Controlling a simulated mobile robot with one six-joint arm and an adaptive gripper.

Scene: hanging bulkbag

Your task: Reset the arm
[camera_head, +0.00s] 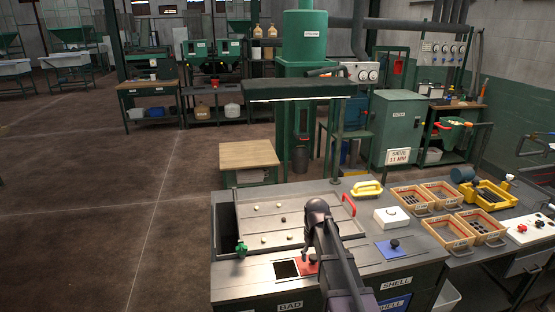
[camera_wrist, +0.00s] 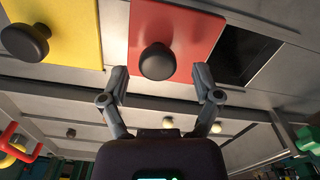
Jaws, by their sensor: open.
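My gripper (camera_wrist: 160,76) is open in the wrist view, with one finger on each side of a black round knob (camera_wrist: 157,62). Gaps show between the fingers and the knob, and nothing is held. The knob stands on a red plate (camera_wrist: 185,20) beside a dark square opening (camera_wrist: 240,52). In the head view my arm reaches over the bench and hides most of my gripper; part of the red plate (camera_head: 302,265) shows to its left.
A yellow plate (camera_wrist: 75,15) with a black knob lies beside the red one. The sorting tray (camera_head: 258,225) holds several small pieces. A blue plate (camera_head: 388,252), white box (camera_head: 391,217), yellow-handled tool (camera_head: 367,188) and wooden bins (camera_head: 411,199) stand to the right.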

